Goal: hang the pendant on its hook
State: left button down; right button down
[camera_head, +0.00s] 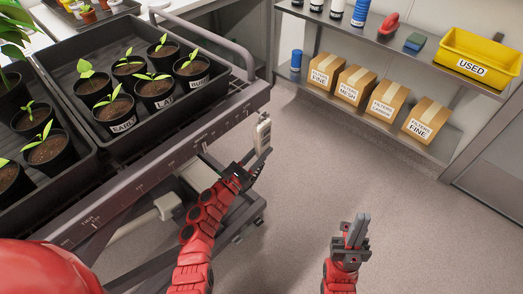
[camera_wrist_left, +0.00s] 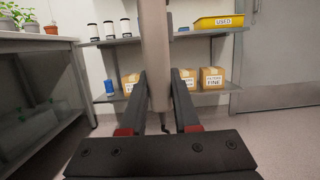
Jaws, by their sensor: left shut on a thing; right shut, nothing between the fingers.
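The pendant (camera_head: 264,132) is a pale, narrow handset. My left gripper (camera_head: 252,166) is shut on it and holds it roughly upright beside the right end of the plant bench's front rail. In the left wrist view the pale pendant body (camera_wrist_left: 155,45) rises between the two dark fingers (camera_wrist_left: 161,78), and a thin dark piece shows below it. My right gripper (camera_head: 354,232) is shut and empty, above open floor at the lower middle. I cannot make out the pendant's hook in either view.
The bench edge (camera_head: 165,158) with a marked scale runs close to my left arm. Black trays (camera_head: 75,52) of potted seedlings stand on it. Across the floor, a shelf (camera_head: 340,98) holds filter boxes and a yellow bin (camera_head: 478,62). The floor (camera_head: 310,180) between is clear.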

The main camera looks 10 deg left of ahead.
pick_arm(q)
jog(key=shift+c, duration=1.6)
grip_release()
jog(key=shift+p+v, duration=0.5)
jog(key=shift+v, duration=1.55)
jog(key=p+v, duration=0.1)
jog(key=v, duration=0.5)
